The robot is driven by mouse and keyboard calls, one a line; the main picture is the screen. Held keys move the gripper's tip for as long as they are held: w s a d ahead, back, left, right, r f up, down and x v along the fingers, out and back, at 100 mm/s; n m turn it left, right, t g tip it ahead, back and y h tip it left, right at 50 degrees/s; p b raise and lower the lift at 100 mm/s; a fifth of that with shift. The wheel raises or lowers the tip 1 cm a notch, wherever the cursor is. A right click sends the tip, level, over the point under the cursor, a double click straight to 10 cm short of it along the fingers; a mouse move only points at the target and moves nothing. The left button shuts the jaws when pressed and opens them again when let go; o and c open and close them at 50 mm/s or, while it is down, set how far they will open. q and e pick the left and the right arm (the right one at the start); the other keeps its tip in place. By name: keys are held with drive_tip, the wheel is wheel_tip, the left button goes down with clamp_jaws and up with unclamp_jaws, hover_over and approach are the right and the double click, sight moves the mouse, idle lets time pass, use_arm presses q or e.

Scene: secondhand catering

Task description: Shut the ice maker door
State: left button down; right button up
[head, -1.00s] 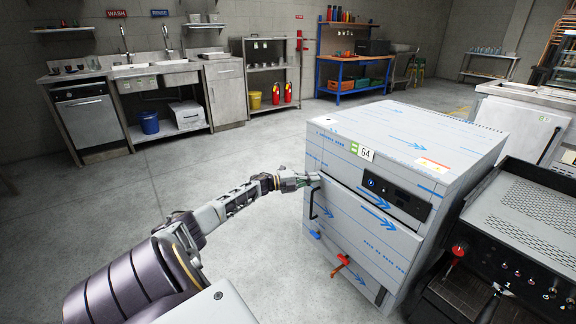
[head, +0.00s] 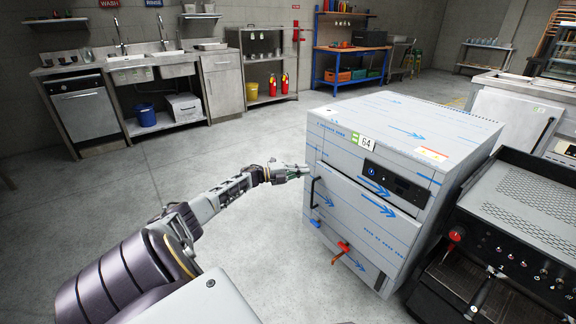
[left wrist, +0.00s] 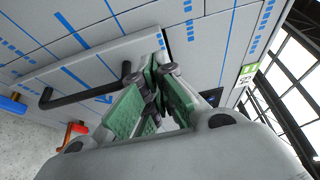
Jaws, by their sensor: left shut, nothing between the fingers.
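The ice maker (head: 470,135) is a box in white film with blue arrows and a "64" label, standing right of centre in the head view. Its door (head: 365,222) is the front panel below the dark control panel, with a black bar handle (head: 312,192) on its left side. The door looks flush or nearly flush with the front; I cannot tell if a thin gap remains. My left gripper (head: 303,171) is shut and empty beside the door's upper left corner. In the left wrist view its green fingertips (left wrist: 160,70) are close to the front; contact is unclear. My right gripper is out of view.
A black espresso machine (head: 510,230) stands close on the right of the ice maker. A red-handled valve (head: 343,248) sticks out low at the front. Sinks (head: 150,68) and shelves line the back wall. The floor on the left is open.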

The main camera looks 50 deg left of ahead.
use_arm(q)
drive_tip(key=s+a+b, duration=0.1)
drive_tip(key=a+b, duration=0.1)
drive_tip(key=a, duration=0.5)
drive_tip(key=shift+a, duration=0.4)
idle(0.3)
drive_tip(key=shift+s, duration=0.15)
idle(0.6)
